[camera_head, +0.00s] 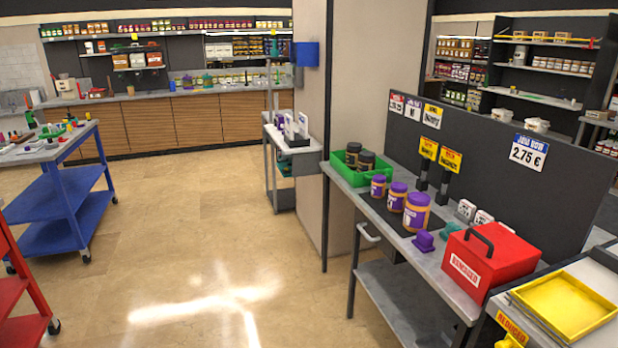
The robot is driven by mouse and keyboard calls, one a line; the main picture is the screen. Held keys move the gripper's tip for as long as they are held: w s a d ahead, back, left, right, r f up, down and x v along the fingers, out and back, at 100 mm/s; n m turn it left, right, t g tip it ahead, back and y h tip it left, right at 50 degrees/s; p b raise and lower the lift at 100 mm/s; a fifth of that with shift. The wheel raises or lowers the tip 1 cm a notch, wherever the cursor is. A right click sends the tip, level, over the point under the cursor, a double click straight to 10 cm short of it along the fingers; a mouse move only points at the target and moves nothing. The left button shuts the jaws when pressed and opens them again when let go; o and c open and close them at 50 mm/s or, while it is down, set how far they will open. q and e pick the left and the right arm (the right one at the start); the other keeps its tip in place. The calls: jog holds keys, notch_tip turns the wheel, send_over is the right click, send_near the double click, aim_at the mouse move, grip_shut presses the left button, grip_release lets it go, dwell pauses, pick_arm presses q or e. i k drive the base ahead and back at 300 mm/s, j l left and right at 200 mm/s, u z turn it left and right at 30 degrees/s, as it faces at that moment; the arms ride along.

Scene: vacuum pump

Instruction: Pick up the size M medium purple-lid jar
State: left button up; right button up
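Three purple-lid jars with tan bodies stand upright in a row on a dark mat on the grey table at the right, growing in size towards the front. The medium purple-lid jar (396,199) is the middle one. The smaller purple-lid jar (378,187) stands behind it to the left, and the largest purple-lid jar (416,212) stands in front to the right. Their label text is too small to read. Neither of my grippers shows in the head view.
A green crate (345,178) with dark-lidded jars stands behind the row. Purple (423,241) and teal (451,229) pieces and a red box (488,262) with a black handle are in front. A yellow tray (566,304) is at bottom right. The floor left of the table is clear.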

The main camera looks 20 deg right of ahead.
aim_at(398, 192)
jog(key=i+z, duration=0.1)
jog(key=i, duration=0.45)
jog(key=i+j, duration=0.15)
jog(key=i, duration=0.4)
jog(key=i+j+z, duration=0.15)
jog(key=i, duration=0.4)
